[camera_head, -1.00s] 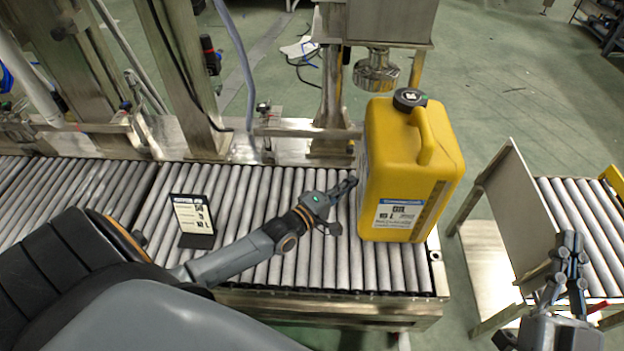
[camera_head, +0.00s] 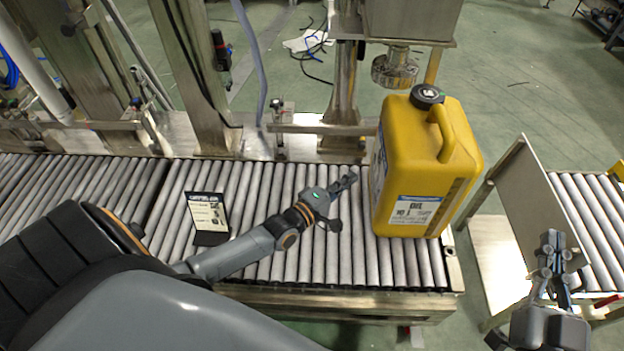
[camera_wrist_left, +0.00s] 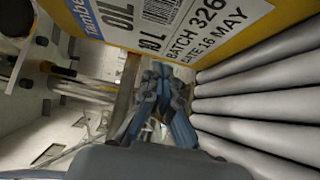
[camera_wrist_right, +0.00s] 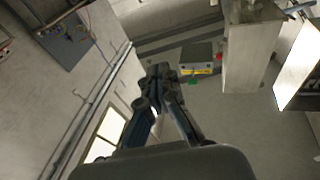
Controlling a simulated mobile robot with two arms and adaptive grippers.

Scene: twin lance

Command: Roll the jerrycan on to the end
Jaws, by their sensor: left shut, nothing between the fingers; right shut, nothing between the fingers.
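The yellow jerrycan (camera_head: 428,165) stands upright with its black cap on. It is at the right end of the roller conveyor (camera_head: 290,265), near the end plate. Its label also shows close up in the left wrist view (camera_wrist_left: 180,20). My left gripper (camera_head: 350,178) is shut and empty, just left of the jerrycan, with a small gap between them. My right gripper (camera_head: 552,242) is shut and empty, off to the right by the second roller section. In the right wrist view its fingers (camera_wrist_right: 160,75) are together with nothing between them.
A small sign stand (camera_head: 208,218) stands on the rollers left of my left gripper. A metal nozzle (camera_head: 395,68) hangs behind the jerrycan. A gap of floor separates the conveyor end from an upright metal plate (camera_head: 530,205) and the second roller section (camera_head: 590,215).

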